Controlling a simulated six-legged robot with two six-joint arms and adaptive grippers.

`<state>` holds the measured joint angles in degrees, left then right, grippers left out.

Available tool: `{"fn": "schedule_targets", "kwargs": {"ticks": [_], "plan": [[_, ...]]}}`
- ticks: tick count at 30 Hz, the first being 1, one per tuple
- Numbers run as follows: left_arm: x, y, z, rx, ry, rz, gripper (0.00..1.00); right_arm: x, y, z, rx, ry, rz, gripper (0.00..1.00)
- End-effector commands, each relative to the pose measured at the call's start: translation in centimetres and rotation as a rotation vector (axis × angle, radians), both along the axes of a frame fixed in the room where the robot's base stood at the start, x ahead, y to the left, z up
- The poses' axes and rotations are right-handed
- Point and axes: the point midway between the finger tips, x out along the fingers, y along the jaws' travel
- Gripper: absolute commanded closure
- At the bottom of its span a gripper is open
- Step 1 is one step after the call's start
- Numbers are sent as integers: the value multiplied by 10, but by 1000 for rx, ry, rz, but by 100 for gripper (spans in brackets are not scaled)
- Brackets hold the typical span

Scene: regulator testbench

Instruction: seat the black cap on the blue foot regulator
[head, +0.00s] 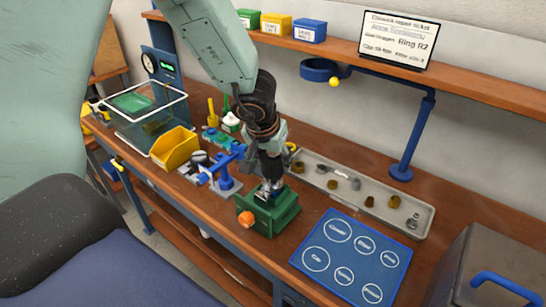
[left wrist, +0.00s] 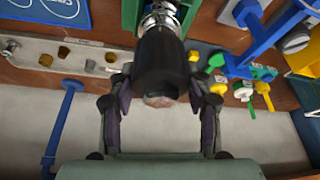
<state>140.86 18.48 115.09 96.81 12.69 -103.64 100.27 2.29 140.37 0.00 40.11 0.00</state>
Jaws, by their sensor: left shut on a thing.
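A green vise (head: 268,212) with an orange knob stands at the bench's front edge, and a silver metal regulator body (head: 264,194) sits upright in it. Any blue foot is hard to make out. My left gripper (head: 270,182) points down over the vise. In the left wrist view its fingers are closed around the black cap (left wrist: 161,62), a dark cylinder. The silver regulator (left wrist: 161,14) lies in line beyond the cap, between the green vise parts (left wrist: 131,14). The cap's far end meets or overlaps the metal; whether it is seated cannot be told. My right gripper is not in view.
A blue mat (head: 350,258) with labelled circles lies right of the vise. A grey tray (head: 408,222) with small parts is behind. A blue stand (head: 222,183) and yellow bin (head: 174,148) are left. A blue post with a ring (head: 412,140) rises at the back.

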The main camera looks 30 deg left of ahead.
Motion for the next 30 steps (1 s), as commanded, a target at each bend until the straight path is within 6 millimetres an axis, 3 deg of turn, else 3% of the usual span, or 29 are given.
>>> {"fn": "schedule_targets", "kwargs": {"ticks": [30], "plan": [[0, 0, -12, 0, 0, -1, 83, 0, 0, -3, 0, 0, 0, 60]]}}
